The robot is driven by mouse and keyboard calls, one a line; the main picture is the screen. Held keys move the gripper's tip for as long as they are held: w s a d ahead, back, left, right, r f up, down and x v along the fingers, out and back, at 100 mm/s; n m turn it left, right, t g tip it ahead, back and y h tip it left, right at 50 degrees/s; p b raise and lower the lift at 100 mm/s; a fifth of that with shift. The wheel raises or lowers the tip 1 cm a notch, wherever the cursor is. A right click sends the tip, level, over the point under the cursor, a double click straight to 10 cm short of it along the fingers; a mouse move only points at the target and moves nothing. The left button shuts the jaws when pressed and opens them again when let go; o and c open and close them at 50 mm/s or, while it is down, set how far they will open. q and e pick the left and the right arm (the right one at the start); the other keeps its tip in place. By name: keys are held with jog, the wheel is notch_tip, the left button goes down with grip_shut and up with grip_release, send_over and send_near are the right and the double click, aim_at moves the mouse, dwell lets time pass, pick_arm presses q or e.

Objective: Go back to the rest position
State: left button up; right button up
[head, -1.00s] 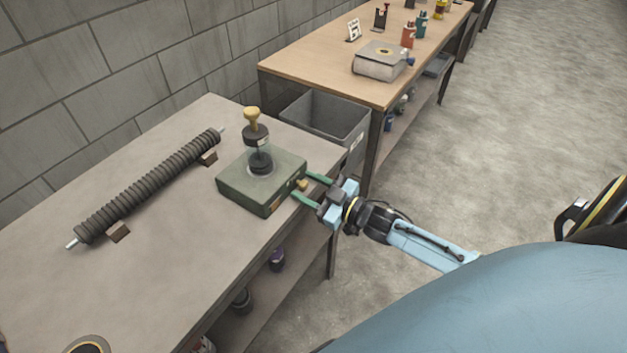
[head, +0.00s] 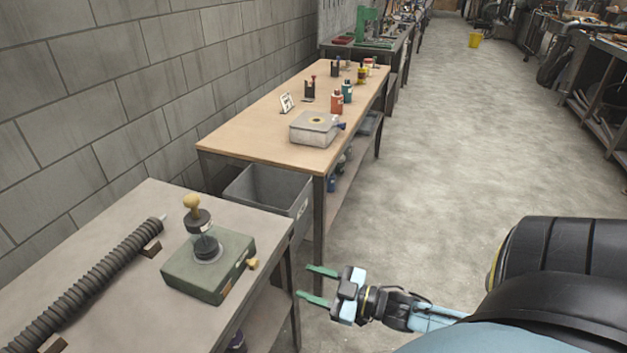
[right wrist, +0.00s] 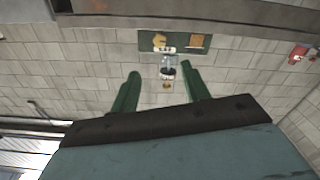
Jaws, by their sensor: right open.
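My right gripper (head: 320,284) is open and empty in the head view. It hangs in the air just off the right edge of the near grey-topped table (head: 110,235), apart from the green box. The green box (head: 210,268) has a brass knob on its right side and a black and glass fitting topped by a yellow knob (head: 192,202). The box sits on the near table. The right wrist view shows the two green fingers (right wrist: 158,92) spread apart with nothing between them, and the green box (right wrist: 150,41) beyond. My left gripper is not in view.
A ribbed dark tube (head: 90,290) lies on supports on the near table. A grey bin (head: 265,190) stands between the tables. A wooden table (head: 270,110) behind carries a grey box (head: 314,128) and bottles. Open concrete floor (head: 430,150) lies to the right.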

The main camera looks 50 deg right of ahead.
jog(key=shift+f, duration=0.1)
dwell(0.4)
jog(key=s+d+f+m+g+h, duration=0.1)
jog(key=s+f+m+g+h, duration=0.25)
jog(key=f, duration=0.95)
jog(key=s+d+f+m+g+h, duration=0.1)
jog(key=s+f+g+h, duration=0.25)
jog(key=s+f, duration=0.65)
jog(key=s+a+f+g, duration=0.4)
jog(key=s+f, duration=0.3)
jog(key=s, duration=0.2)
jog(key=s+a+f+g, duration=0.4)
jog(key=s+a+f, duration=0.2)
jog(key=s+f, duration=0.2)
jog(key=shift+s+f+g, duration=0.3)
jog(key=shift+s, duration=0.25)
